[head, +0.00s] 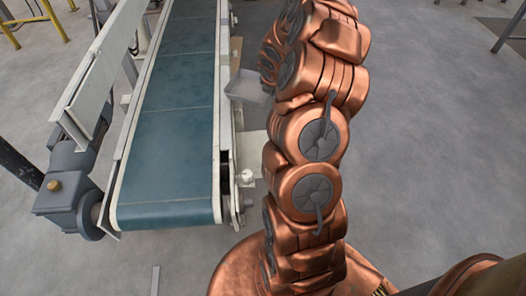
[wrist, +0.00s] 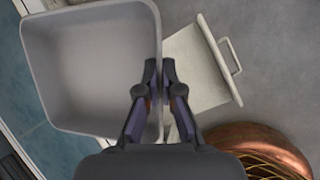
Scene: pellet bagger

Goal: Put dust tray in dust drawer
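The dust tray (wrist: 95,65) is a grey, empty, open box with rounded corners, filling the left of the wrist view. My gripper (wrist: 161,72) is shut on its right wall, one finger on each side of the rim. In the head view the tray (head: 248,88) shows beside the conveyor, partly behind my arm, and my fingers are hidden. The dust drawer (wrist: 197,68) is a pale box with a bar handle, to the right of the tray and apparently lower. In the head view its pale part (head: 252,150) sticks out from the conveyor's side, mostly hidden by my arm.
The conveyor (head: 170,120) with a blue-green belt runs along the left, with a grey motor (head: 70,190) at its near left end. A white knob (head: 247,176) sits by its right side. Grey floor (head: 430,110) is clear to the right.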

